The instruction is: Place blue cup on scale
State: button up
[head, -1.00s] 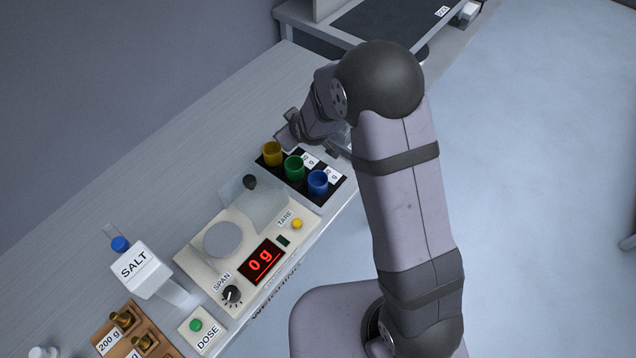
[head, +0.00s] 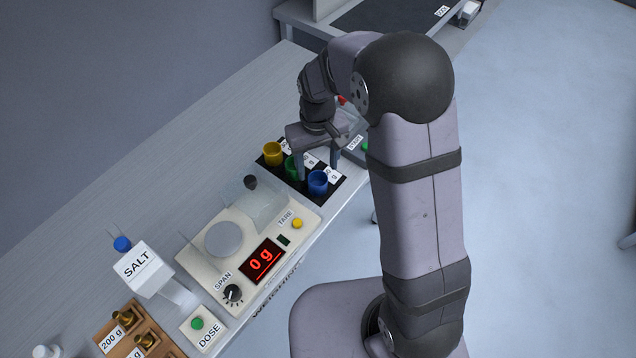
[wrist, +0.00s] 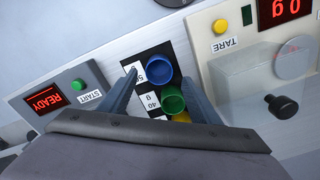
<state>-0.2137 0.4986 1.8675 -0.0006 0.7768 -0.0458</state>
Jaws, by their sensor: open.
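The blue cup (head: 317,182) stands upright on the black mat at its front right end. It also shows in the wrist view (wrist: 159,70), between and beyond the fingers. My gripper (head: 318,176) is open and empty above the mat, pointing down near the blue and green cups. In the wrist view my gripper (wrist: 190,80) has one finger on each side of the row of cups. I cannot tell its exact height over them. The scale (head: 203,262) has a round grey plate (head: 223,238) with nothing on it, and its display reads 0 g.
The green cup (head: 291,167) and yellow cup (head: 272,153) stand beside the blue cup. A clear tilted cover with a dark knob (head: 250,182) is on the scale near the mat. A device reading READY (wrist: 44,98) stands on the mat's other side. The SALT hopper (head: 143,270) stands past the scale.

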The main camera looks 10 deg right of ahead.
aim_at(319, 182)
jog(key=shift+f+p, duration=0.35)
jog(key=shift+f, duration=0.75)
jog(key=shift+s+d+f+p, duration=0.1)
jog(key=shift+s+f+p, duration=0.05)
jog(key=shift+f+p, duration=1.15)
jog(key=shift+f, duration=1.3)
jog(key=c, duration=1.2)
notch_tip(319, 182, up, 10)
jog(key=b, duration=0.3)
